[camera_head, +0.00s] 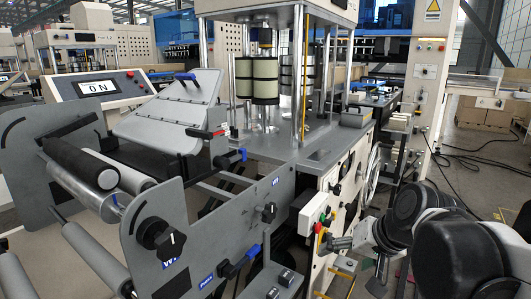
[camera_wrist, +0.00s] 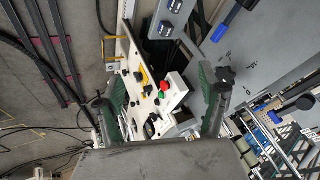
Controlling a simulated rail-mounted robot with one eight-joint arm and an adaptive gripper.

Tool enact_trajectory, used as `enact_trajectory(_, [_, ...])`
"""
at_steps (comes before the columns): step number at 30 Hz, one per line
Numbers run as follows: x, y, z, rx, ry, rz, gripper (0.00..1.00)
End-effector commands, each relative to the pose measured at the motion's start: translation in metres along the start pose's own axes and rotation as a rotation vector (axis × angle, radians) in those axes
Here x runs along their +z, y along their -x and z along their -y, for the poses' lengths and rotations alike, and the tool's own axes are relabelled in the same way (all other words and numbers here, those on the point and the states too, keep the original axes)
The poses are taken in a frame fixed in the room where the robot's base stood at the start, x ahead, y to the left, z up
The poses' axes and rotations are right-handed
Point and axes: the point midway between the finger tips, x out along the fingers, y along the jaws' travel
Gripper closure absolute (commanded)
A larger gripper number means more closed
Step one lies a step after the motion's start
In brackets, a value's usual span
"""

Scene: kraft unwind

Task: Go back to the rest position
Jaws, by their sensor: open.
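My gripper (camera_head: 350,252) is at the lower right in the head view, in front of the machine's cream control panel (camera_head: 345,190). Its fingers also show in the wrist view (camera_wrist: 162,88), spread wide apart with green inner pads and nothing between them. My gripper looks apart from the panel, but the exact distance cannot be told.
The unwind stand (camera_head: 165,235) with a dark roller (camera_head: 82,160) is at the left. A display (camera_head: 97,88) reads "ON". A cream column (camera_head: 427,80) stands behind on the right. Cables (camera_head: 465,160) lie on the floor. Open floor (camera_head: 490,190) shows at the right.

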Motion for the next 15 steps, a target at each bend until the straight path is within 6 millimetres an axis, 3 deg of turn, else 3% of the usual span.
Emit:
enact_trajectory(6, [0.045, 0.028, -0.012, 0.101, 0.105, -0.030, 0.27])
enact_trajectory(15, [0.086, 0.049, -0.030, 0.202, 0.220, -0.069, 0.27])
